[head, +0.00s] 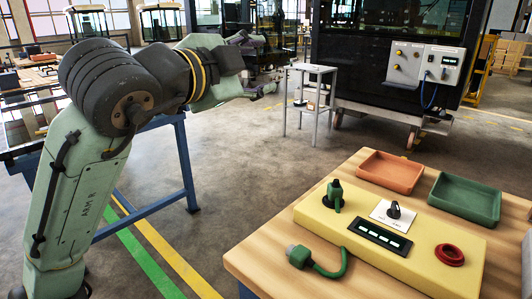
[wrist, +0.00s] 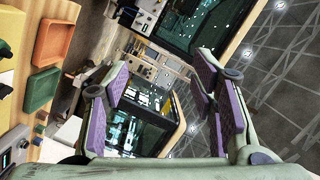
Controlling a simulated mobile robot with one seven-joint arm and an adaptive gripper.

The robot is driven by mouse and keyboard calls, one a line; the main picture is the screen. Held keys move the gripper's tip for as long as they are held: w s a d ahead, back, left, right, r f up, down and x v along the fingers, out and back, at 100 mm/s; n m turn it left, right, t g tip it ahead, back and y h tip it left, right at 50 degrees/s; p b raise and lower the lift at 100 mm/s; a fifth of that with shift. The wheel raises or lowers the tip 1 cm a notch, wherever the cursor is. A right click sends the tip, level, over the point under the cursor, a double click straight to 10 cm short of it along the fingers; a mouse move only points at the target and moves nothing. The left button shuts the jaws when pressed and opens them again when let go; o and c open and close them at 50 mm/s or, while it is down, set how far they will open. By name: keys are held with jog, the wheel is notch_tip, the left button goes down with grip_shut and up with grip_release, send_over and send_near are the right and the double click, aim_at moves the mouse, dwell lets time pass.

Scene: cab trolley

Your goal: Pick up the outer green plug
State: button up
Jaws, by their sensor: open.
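A green plug with a grey end (head: 299,256) lies on the wooden table beside the front left of the yellow panel, its green cable (head: 335,268) curving right to the panel's edge. Another green connector with a dark top (head: 334,196) stands upright on the panel's left end. I cannot tell for sure from looks which counts as outer. My gripper (head: 262,66) is raised far up and left of the table, apart from both. In the wrist view my gripper (wrist: 160,75) is open and empty, its purple finger pads wide apart. Neither green plug is clear in that view.
The yellow panel (head: 450,279) carries a black selector switch (head: 394,210), a dark display (head: 380,239) and a red ring (head: 450,254). An orange tray (head: 391,171) and a green tray (head: 465,199) sit behind it. A white stand (head: 313,69) is further back. Floor between is clear.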

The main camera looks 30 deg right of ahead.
jog(key=s+d+f+m+g+y, duration=0.3)
jog(key=s+d+f+g+y, duration=0.15)
jog(key=d+f, duration=0.2)
jog(key=m+g+y+p, duration=0.1)
jog(key=m+g+y, duration=0.35)
jog(key=y, duration=0.55)
send_near(305, 254)
jog(key=f, duration=0.3)
jog(key=shift+s+a+f+m, duration=0.15)
jog(key=shift+a+f+m, duration=0.05)
jog(key=shift+f+m, duration=0.1)
jog(key=shift+d+f, duration=0.15)
jog(key=shift+f, duration=1.3)
jog(key=shift+d+f, duration=0.2)
jog(key=shift+f, duration=1.3)
jog(key=shift+c, duration=0.3)
grip_shut()
jog(key=shift+r, duration=0.1)
